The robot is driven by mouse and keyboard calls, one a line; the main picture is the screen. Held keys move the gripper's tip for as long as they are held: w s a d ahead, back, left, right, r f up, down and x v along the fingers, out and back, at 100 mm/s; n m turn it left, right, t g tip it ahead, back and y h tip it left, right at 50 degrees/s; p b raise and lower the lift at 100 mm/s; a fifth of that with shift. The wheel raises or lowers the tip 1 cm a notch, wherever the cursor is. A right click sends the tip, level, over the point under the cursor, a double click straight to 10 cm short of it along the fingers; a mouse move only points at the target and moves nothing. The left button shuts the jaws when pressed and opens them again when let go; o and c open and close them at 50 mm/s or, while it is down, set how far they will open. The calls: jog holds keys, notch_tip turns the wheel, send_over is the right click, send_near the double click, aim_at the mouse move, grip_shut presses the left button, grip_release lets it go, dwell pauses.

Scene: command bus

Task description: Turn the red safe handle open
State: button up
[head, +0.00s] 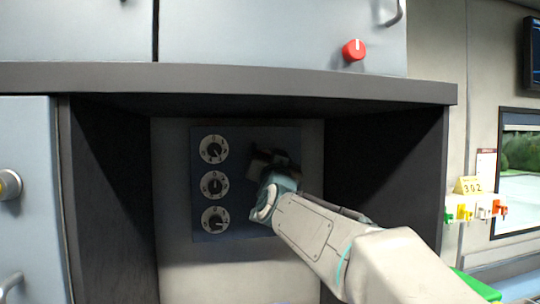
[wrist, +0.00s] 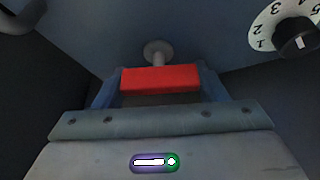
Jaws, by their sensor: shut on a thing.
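The red safe handle (wrist: 160,78) shows in the wrist view as a red bar on a grey round stem. It lies between the two fingers of my gripper (wrist: 150,90), which is shut on it. In the head view my gripper (head: 270,160) reaches into the dark recess at the right side of the blue safe door (head: 236,225). The handle is hidden there behind my gripper and arm. Three round dials (head: 214,149) stand in a column on the left of the door. Part of one dial (wrist: 285,25) shows at the upper right in the wrist view.
The recess has dark side walls (head: 385,190) and a grey shelf edge (head: 230,78) above. A red knob (head: 353,50) sits on the cabinet over it. A yellow tag marked 302 (head: 468,185) and coloured clips (head: 475,210) are at the right. A blue-grey cabinet door (head: 25,180) is at the left.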

jog(key=m+h+p, duration=0.1)
jog(key=m, duration=0.1)
jog(key=m+h+p, duration=0.1)
jog(key=m, duration=0.2)
jog(key=shift+r+h+p, duration=0.2)
jog(key=shift+h+p, duration=0.1)
jog(key=shift+p, duration=0.05)
jog(key=m+h+p, duration=0.1)
jog(key=m, duration=0.1)
jog(key=m+g+p, duration=0.1)
jog(key=m+p, duration=0.1)
jog(key=shift+d+m+g+h, duration=0.1)
jog(key=shift+m+g+h, duration=0.2)
jog(key=shift+m+h, duration=0.1)
jog(key=m+p, duration=0.1)
jog(key=m, duration=0.1)
jog(key=m+g+h+p, duration=0.1)
jog(key=m+p, duration=0.1)
jog(key=shift+f+m+g, duration=0.15)
jog(key=shift+m+g, duration=0.15)
jog(key=shift+f+m+g+p, duration=0.15)
jog(key=shift+m+g+p, duration=0.15)
jog(key=shift+m+p, duration=0.85)
jog(key=shift+f+m, duration=0.1)
jog(key=shift+m, duration=0.15)
jog(key=o, duration=1)
